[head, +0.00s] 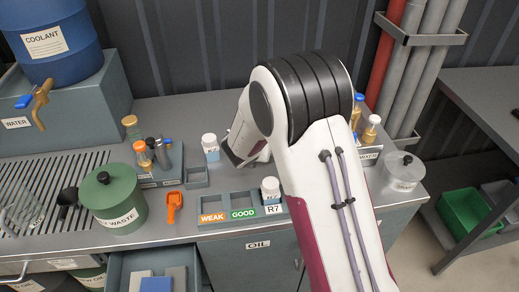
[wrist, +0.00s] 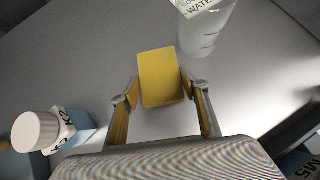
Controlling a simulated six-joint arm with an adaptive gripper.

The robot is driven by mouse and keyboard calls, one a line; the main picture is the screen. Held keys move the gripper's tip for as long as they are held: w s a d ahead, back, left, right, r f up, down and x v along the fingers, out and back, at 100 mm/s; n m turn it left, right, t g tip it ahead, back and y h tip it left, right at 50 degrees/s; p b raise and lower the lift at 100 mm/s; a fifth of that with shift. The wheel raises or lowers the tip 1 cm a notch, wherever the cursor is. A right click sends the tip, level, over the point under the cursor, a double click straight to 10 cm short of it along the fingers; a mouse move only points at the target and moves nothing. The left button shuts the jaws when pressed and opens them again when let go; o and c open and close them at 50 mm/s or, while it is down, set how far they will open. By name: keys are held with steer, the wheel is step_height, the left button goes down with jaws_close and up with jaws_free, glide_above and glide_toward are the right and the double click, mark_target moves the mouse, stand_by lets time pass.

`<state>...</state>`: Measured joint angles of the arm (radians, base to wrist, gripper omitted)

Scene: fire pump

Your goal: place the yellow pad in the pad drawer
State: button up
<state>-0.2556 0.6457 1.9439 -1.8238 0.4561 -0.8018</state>
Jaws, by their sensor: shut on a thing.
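The yellow pad (wrist: 160,77) is between the fingers of my gripper (wrist: 162,95) in the wrist view, with the grey worktop behind it. My gripper is shut on the pad. In the head view my arm hides the pad and most of the gripper, whose grey part (head: 240,155) shows near the back of the worktop. An open drawer (head: 118,262) below the worktop's front edge holds a white pad (head: 140,280), a blue pad (head: 156,284) and a grey pad (head: 177,276). Its label is not visible.
A clear container (wrist: 207,35) is just beyond the pad. A white-capped bottle (wrist: 38,130) is left of the gripper. A green waste pot (head: 115,205), an orange scoop (head: 174,205) and the WEAK/GOOD tray (head: 228,201) lie between gripper and drawer.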

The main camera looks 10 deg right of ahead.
steer(key=shift+f, duration=0.1)
steer(key=o, duration=1)
steer(key=shift+r, duration=0.2)
steer(key=shift+v, duration=5.95)
